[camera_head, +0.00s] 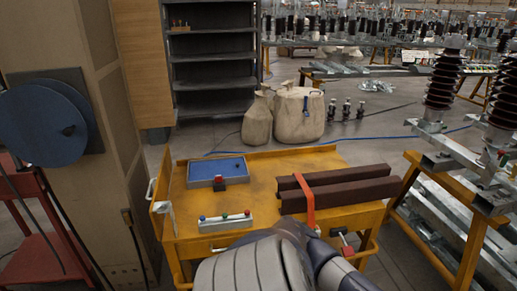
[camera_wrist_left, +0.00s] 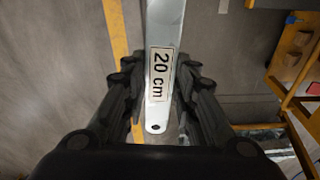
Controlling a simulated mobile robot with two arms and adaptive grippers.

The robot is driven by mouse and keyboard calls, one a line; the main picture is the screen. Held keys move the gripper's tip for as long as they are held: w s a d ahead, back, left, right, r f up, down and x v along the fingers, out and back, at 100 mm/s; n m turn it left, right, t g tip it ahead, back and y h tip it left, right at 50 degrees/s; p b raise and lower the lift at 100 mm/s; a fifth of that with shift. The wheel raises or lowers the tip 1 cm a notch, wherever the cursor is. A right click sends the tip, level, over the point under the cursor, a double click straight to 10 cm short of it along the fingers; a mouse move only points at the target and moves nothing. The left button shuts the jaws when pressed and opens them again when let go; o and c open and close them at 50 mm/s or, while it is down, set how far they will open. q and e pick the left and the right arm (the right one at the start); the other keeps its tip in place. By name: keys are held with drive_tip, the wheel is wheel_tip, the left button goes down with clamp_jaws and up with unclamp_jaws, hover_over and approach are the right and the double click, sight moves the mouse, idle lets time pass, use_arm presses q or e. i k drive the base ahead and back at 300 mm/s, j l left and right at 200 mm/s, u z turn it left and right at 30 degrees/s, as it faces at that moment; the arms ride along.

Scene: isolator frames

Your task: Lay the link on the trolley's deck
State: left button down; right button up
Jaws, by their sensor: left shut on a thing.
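The link is a flat pale metal bar (camera_wrist_left: 165,25) with a "20 cm" label and a small hole near its end. In the left wrist view my left gripper (camera_wrist_left: 159,80) is shut on it, one finger on each side, above the floor. The link's far end runs out of the picture's top. The yellow trolley (camera_head: 252,168) stands in the middle of the head view, its deck bare between the things on it. My grey arm covers the trolley's front edge; I cannot make out the gripper or the link there. My right gripper is not in view.
A yellow stand with insulators (camera_head: 445,75) is close on the right, a wooden cabinet on the left.

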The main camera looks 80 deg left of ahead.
sight(219, 205)
drive_tip(key=k+j, duration=0.35)
drive_tip(key=k+j+z, duration=0.1)
drive_tip(key=k+j, duration=0.2)
drive_tip(key=k, duration=0.3)
drive_tip(key=k+j+z, duration=0.1)
drive_tip(key=k+j, duration=0.2)
drive_tip(key=k, duration=0.15)
drive_tip(key=k+j, duration=0.1)
drive_tip(key=j, duration=0.6)
drive_tip(key=k+j+u, duration=0.1)
drive_tip(key=j, duration=0.6)
drive_tip(key=k+j+u, duration=0.1)
drive_tip(key=j, duration=0.6)
